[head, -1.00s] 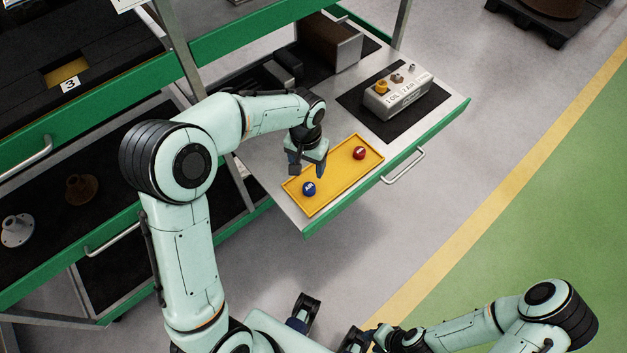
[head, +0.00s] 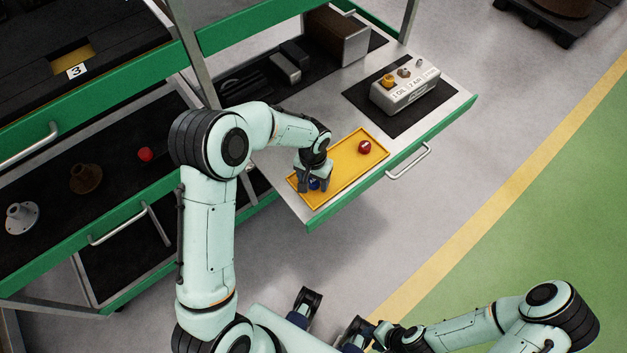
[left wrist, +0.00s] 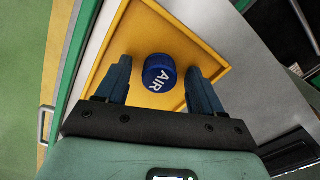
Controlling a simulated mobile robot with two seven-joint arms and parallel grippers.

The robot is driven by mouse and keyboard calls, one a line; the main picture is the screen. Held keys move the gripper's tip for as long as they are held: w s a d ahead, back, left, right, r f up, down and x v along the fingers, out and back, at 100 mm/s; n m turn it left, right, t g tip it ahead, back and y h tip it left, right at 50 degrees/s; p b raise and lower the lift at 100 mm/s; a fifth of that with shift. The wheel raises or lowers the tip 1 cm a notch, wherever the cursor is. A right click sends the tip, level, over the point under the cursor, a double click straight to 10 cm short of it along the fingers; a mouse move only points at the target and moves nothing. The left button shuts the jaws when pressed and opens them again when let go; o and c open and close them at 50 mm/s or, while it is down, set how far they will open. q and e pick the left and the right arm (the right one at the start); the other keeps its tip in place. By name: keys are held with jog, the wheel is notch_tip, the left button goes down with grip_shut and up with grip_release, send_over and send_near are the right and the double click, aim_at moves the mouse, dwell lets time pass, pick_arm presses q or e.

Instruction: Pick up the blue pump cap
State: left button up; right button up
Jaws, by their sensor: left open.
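The blue pump cap (left wrist: 159,73) lies in the yellow tray, with white "AIR" lettering on top. In the head view the blue cap (head: 314,184) is partly hidden by my left gripper (head: 315,187). My left gripper is open above the tray, and in the left wrist view its two fingers (left wrist: 160,83) stand on either side of the cap with gaps. A red cap (head: 365,147) lies at the other end of the yellow tray (head: 345,163).
The tray sits on an open drawer with a green front and a handle (head: 408,163). A grey box with knobs (head: 405,90) stands on a black mat behind it. A brown block (head: 337,38) is further back. Lower shelves at left hold flanged parts (head: 86,178) and a red piece (head: 146,154).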

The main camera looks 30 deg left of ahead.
pick_arm(q)
jog(key=c, duration=1.1)
jog(key=shift+r, duration=0.1)
